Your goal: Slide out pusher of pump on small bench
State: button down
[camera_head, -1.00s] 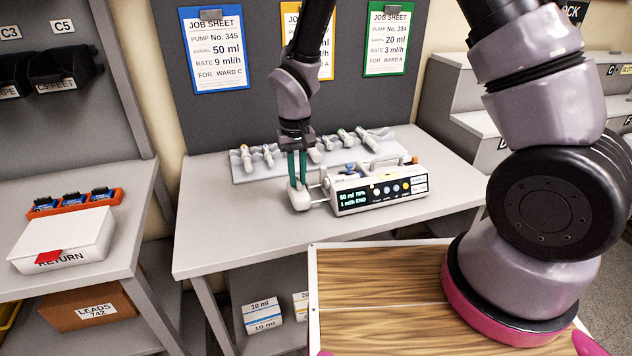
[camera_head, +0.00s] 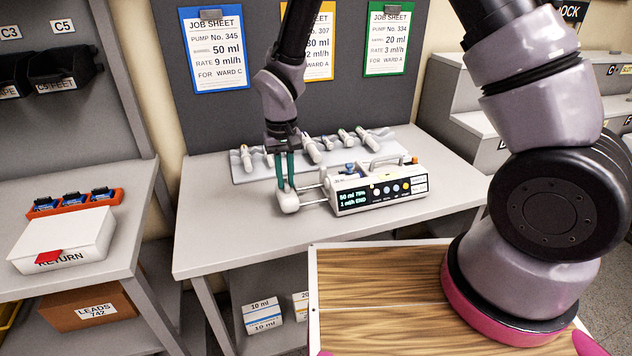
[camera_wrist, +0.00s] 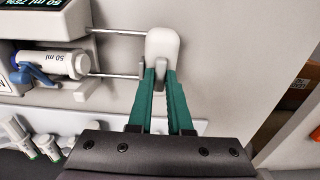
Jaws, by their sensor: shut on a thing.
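The white pump (camera_head: 378,188) stands on the small grey bench (camera_head: 225,232), its dark screen reading 50 ml 75%, 1 ml/h END. Its white pusher head (camera_head: 287,201) sits apart from the body's left end, joined by two metal rods. In the wrist view the pusher head (camera_wrist: 162,50) and both rods show, with a 50 ml syringe (camera_wrist: 50,62) lying in the pump. My gripper (camera_head: 285,180) comes from above with its green fingers shut on the pusher; in the wrist view the fingertips (camera_wrist: 161,78) meet its grip part.
A grey rack (camera_head: 243,174) with several syringes lies behind the pump. Job sheets (camera_head: 217,50) hang on the back panel. A white RETURN box (camera_head: 62,240) stands on the left bench. Bare bench top lies left of the pusher.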

jog(key=shift+a, duration=0.3)
jog(key=c, duration=0.9)
grip_release()
jog(key=shift+r, duration=0.1)
jog(key=shift+r, duration=3.4)
